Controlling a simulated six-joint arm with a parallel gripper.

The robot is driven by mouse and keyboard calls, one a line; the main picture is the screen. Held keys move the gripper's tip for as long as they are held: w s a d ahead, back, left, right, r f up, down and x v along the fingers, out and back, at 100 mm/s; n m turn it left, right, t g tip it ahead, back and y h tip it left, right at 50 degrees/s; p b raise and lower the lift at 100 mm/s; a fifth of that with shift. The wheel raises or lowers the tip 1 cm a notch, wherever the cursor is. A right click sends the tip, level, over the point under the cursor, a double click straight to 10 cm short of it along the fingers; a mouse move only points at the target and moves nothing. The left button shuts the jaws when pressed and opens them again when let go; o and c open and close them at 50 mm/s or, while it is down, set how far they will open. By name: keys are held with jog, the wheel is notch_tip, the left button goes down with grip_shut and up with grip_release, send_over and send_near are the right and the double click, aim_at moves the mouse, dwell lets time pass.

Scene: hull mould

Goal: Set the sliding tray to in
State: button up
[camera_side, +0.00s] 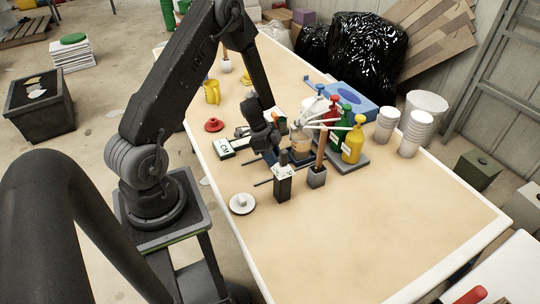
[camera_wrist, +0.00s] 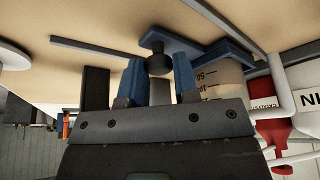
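The sliding tray is a blue plate in the wrist view (camera_wrist: 232,52), with a dark round knob (camera_wrist: 158,64) on a narrower blue tab. Dark rails (camera_wrist: 95,43) run beside it. My gripper (camera_wrist: 158,66) has its two blue fingers on either side of the knob, and the knob fills the gap between their tips, so it looks shut on it. In the side view my gripper (camera_side: 269,158) is low over the table between the CM box and the bottles, and it hides most of the tray. A dark rail (camera_side: 264,183) shows just in front of it.
A cup with amber content (camera_side: 300,144) and pump bottles (camera_side: 353,142) stand close to the right of my gripper. A dark block (camera_side: 283,184) and a small pot with a brush (camera_side: 317,177) stand in front. The table's near right is clear.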

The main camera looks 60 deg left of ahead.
jog(key=o, duration=0.4)
jog(key=shift+w, duration=0.15)
jog(key=shift+o, duration=0.2)
jog(key=shift+r, duration=0.1)
jog(key=v, duration=1.3)
jog(key=shift+r, duration=0.25)
jog(key=shift+a, duration=0.1)
